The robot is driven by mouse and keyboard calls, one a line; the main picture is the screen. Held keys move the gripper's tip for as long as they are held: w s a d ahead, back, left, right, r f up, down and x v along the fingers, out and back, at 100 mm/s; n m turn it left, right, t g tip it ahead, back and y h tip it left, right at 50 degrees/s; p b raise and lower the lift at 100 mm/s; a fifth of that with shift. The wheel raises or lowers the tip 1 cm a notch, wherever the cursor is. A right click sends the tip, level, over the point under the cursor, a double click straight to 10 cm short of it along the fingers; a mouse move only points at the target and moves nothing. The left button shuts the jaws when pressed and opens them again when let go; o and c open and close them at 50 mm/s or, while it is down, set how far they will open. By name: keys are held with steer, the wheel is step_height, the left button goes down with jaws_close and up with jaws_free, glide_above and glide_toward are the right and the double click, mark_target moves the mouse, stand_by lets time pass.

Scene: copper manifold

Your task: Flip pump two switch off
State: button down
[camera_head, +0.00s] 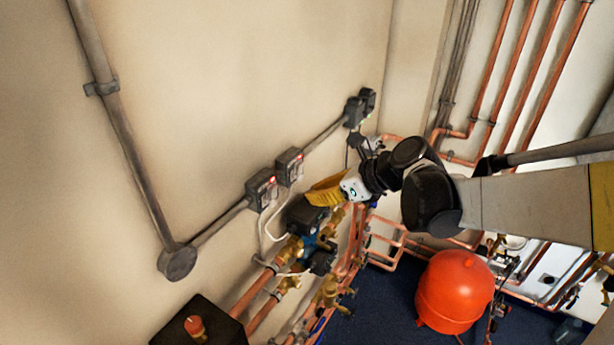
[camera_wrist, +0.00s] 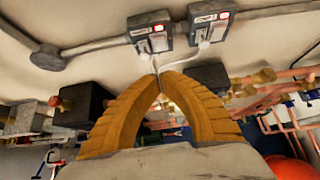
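Two grey switch boxes with red rockers are on the wall. One is nearer in the head view (camera_head: 262,188) and the other (camera_head: 289,166) is farther along the conduit. In the wrist view they show as a left box (camera_wrist: 150,33) and a right box (camera_wrist: 208,27), each with a cable below. The labels are too small to read, so I cannot tell which is pump two. My gripper (camera_head: 309,197) has yellow fingers, is in front of the wall right of and slightly below the boxes. In the wrist view its fingertips (camera_wrist: 158,75) meet below the boxes, holding nothing visible.
Pumps (camera_head: 308,217) and copper pipes with brass valves are below my gripper. A dark box with a red knob (camera_head: 195,327) is at lower left. A red tank (camera_head: 454,290) stands on the blue floor. Conduit runs along the wall; the wall above the boxes is clear.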

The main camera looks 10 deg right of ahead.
mark_target(274, 195)
steer(key=x, duration=0.3)
steer(key=r+p+x, duration=0.1)
steer(key=x, duration=0.2)
steer(key=w+a+x, duration=0.1)
steer(key=x, duration=0.2)
steer(key=shift+r, duration=0.3)
steer(key=shift+w+a+p, duration=0.3)
steer(key=shift+a+p, duration=0.05)
steer(key=shift+a, duration=0.15)
steer(key=shift+d, duration=0.15)
